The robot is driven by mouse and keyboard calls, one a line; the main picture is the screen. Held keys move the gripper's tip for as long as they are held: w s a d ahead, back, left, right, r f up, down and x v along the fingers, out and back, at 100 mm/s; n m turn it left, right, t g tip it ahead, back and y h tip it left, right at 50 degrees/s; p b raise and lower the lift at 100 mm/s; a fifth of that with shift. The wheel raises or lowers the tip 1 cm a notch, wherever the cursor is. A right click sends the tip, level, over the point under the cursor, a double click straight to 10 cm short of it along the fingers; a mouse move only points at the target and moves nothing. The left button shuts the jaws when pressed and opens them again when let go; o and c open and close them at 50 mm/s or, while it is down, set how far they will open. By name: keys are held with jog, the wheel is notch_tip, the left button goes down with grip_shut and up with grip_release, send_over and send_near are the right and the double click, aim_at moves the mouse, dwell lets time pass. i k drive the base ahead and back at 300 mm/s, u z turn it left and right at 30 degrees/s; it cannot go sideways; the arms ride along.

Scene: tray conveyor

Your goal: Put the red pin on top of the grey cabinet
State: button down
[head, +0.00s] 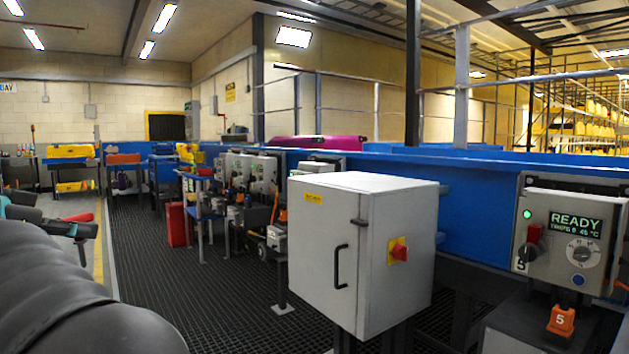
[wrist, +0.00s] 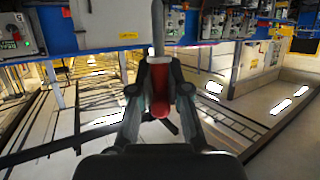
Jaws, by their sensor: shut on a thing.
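The grey cabinet (head: 332,255) stands in the middle of the head view, with a flat, bare top (head: 375,182), a black door handle and a red knob on a yellow plate. My gripper (wrist: 160,88) is shut on the red pin (wrist: 160,106) in the wrist view. The red end lies between the fingers, and a thin grey shank (wrist: 158,30) reaches past the fingertips. In the head view, a small red bit (head: 78,217) shows by my arm at the far left, well apart from the cabinet; I cannot tell if it is the pin.
A blue conveyor side (head: 480,215) runs behind the cabinet. A control box (head: 570,235) with a READY display stands at the right. Several more boxes and a red container (head: 176,225) stand farther back. The dark grated floor (head: 225,300) left of the cabinet is clear.

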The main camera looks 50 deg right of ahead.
aim_at(362, 179)
jog(key=z, duration=2.6)
jog(key=i, duration=0.2)
jog(key=u, duration=0.05)
